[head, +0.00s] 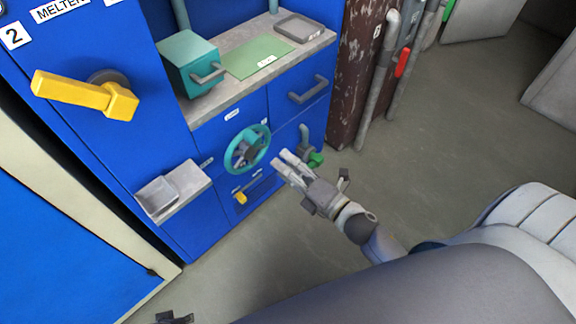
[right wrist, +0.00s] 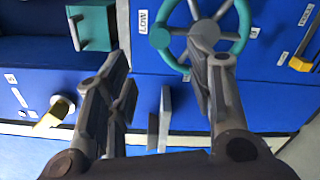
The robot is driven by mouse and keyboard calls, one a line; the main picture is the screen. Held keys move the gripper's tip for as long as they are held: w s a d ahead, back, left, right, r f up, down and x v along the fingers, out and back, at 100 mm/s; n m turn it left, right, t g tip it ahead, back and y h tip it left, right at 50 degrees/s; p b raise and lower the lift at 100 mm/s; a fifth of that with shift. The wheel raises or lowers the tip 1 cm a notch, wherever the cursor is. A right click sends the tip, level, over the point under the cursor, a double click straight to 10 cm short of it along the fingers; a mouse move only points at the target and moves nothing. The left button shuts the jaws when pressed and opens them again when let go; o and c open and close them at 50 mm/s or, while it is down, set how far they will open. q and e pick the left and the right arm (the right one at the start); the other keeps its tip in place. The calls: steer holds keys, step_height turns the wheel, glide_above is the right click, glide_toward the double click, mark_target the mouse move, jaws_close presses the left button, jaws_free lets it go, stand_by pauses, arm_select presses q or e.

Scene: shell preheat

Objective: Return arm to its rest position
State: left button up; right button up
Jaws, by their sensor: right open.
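My right gripper (head: 283,164) reaches in from the lower right in the head view, in front of the blue cabinet's lower part. Its two fingers are apart with nothing between them, as the right wrist view (right wrist: 158,60) also shows. Its tips lie just right of the teal handwheel (head: 247,149) in the head view; I cannot tell whether they touch it. In the right wrist view the handwheel (right wrist: 160,38) shows at the top, behind the right finger. A dark piece of my left gripper (head: 173,318) shows at the bottom edge; the rest is out of frame.
The blue cabinet (head: 150,150) carries a big yellow handle (head: 85,95), a small yellow lever (head: 241,197) and a green-knobbed valve (head: 315,159). A small shelf with a metal tray (head: 157,194) juts out at left. Grey floor (head: 440,120) is open at right.

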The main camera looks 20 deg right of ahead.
stand_by(0.4)
steer(key=s+d+f+m+g+h, duration=0.2)
steer(key=d+f+m+g+h, duration=0.15)
steer(key=f+m, duration=0.35)
steer(key=s+d+f+m+g+h, duration=0.2)
steer(key=f+m+h, duration=0.2)
steer(key=f+m, duration=0.35)
steer(key=s+a+f+m+g, duration=0.2)
steer(key=s+f+m+g, duration=0.3)
steer(key=s+f+m, duration=0.15)
arm_select(q)
steer(key=s+a+f+p, duration=0.1)
steer(key=s+f+p, duration=0.1)
steer(key=s+p, duration=0.7)
steer(key=s+a+f+g+p, duration=0.1)
steer(key=s+a+f+p, duration=0.1)
steer(key=s+p, duration=0.6)
steer(key=shift+s+a+f+g+p, duration=0.15)
steer(key=shift+s+f+g+p, duration=0.2)
steer(key=shift+s+f, duration=0.55)
arm_select(e)
steer(key=s+f+m+g, duration=0.1)
steer(key=s+f, duration=0.3)
steer(key=s, duration=0.9)
steer(key=s+f+g+y, duration=0.1)
steer(key=s+f+g, duration=0.3)
steer(key=s, duration=0.9)
steer(key=shift+s+d+f+m, duration=0.25)
steer(key=shift+s+f+m, duration=0.15)
